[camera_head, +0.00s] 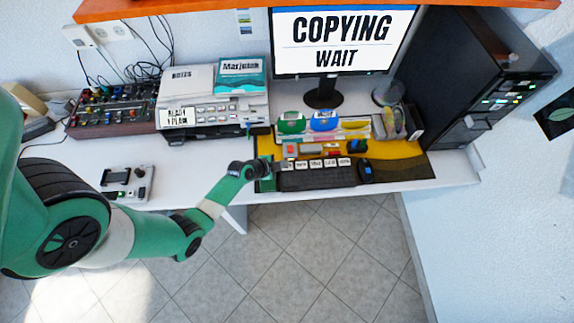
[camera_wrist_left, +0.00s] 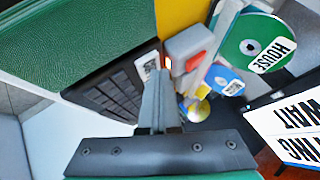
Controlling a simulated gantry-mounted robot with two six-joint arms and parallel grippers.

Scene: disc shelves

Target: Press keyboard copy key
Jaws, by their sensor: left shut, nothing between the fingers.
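The dark keyboard (camera_head: 318,178) lies at the front edge of the desk, with a row of white-labelled keys along its back; the labels are too small to read surely. My left gripper (camera_head: 277,165) is at the keyboard's left end, shut and empty. In the left wrist view the shut fingers (camera_wrist_left: 158,75) point over the keyboard's end (camera_wrist_left: 112,88), near a white-labelled key. I cannot tell whether they touch a key. The monitor (camera_head: 340,40) reads "COPYING WAIT". It also shows sideways in the left wrist view (camera_wrist_left: 285,128). My right gripper is not in view.
A grey box with a red button (camera_wrist_left: 190,50) stands just beyond the fingertips. Coloured disc holders (camera_head: 323,124) stand behind the keyboard, and a black mouse (camera_head: 365,174) lies at its right. A printer (camera_head: 213,115) and mixer (camera_head: 112,108) stand left.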

